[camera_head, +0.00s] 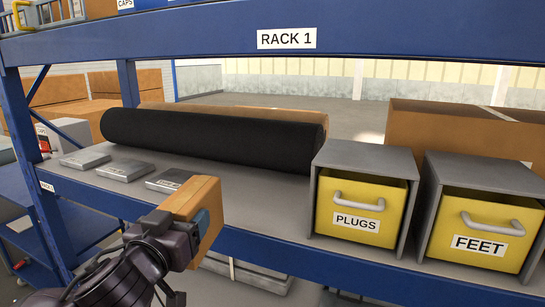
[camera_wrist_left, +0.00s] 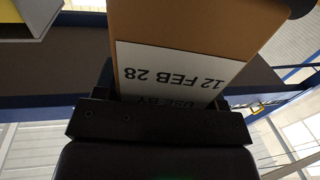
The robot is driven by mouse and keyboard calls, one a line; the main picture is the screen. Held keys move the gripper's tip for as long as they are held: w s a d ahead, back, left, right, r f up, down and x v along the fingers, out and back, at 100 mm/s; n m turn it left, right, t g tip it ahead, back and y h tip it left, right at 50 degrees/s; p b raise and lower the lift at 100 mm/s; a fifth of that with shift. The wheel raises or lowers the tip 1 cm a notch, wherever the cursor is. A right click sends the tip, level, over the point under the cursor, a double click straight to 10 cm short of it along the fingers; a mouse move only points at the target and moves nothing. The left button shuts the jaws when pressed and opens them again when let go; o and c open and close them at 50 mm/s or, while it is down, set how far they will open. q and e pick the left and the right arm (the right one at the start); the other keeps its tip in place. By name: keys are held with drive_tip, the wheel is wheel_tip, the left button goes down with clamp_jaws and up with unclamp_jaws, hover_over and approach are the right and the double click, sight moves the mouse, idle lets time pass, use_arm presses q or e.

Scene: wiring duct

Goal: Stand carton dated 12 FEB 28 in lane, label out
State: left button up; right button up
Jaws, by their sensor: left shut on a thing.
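My left gripper (camera_head: 186,232) is shut on a brown carton (camera_head: 192,198) and holds it in front of the rack shelf's front edge. In the left wrist view the carton (camera_wrist_left: 190,22) carries a white label (camera_wrist_left: 172,75) reading 12 FEB 28, upside down in that picture. The line USE BY below it is partly covered by the gripper (camera_wrist_left: 160,108). In the head view the label's face is not visible. I cannot make out which part of the shelf is the lane. My right gripper is not in view.
Several things stand on the grey shelf (camera_head: 245,198): flat grey plates (camera_head: 125,170) at left, a long black roll (camera_head: 215,138) behind, and yellow PLUGS (camera_head: 358,205) and FEET (camera_head: 485,228) bins at right. Blue beams frame it. Bare shelf lies between carton and PLUGS bin.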

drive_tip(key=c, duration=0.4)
use_arm(q)
drive_tip(key=s+a+f+n+y, duration=0.1)
drive_tip(key=a+f+y, duration=0.1)
drive_tip(key=f, duration=0.7)
drive_tip(key=s+a+f+n+y, duration=0.1)
drive_tip(key=s+a+f, duration=0.1)
drive_tip(key=f, duration=0.8)
drive_tip(key=shift+a+f+y, duration=0.25)
drive_tip(key=shift+a+y, duration=0.15)
drive_tip(key=shift+a, duration=0.45)
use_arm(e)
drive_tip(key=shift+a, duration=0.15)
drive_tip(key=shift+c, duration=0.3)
